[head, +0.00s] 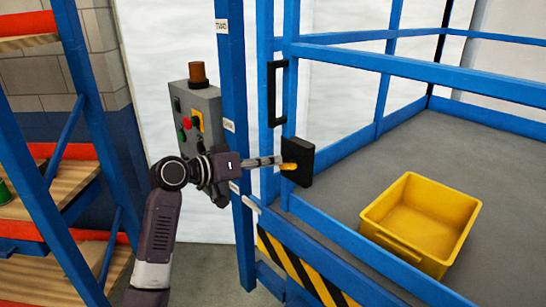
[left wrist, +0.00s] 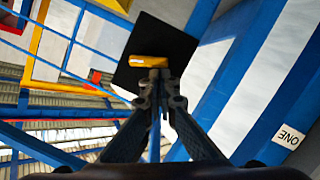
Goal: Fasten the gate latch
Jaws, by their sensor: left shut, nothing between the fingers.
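The gate latch is a black plate (head: 301,158) with a small yellow-orange lever (head: 289,166) on the blue gate post. In the left wrist view the plate (left wrist: 172,42) sits beyond the lever (left wrist: 148,61), which lies crosswise just past my fingertips. My left gripper (head: 281,160) reaches in from the left with its fingers shut and empty. Its tips (left wrist: 157,76) are at the lever; I cannot tell whether they touch it. My right gripper is in neither view.
A black pull handle (head: 271,94) is on the gate above the latch. A grey control box (head: 199,118) with buttons stands left of the blue post (head: 232,80). A yellow crate (head: 412,255) rests on the grey platform (head: 350,185). Blue-orange shelving (head: 85,120) is at left.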

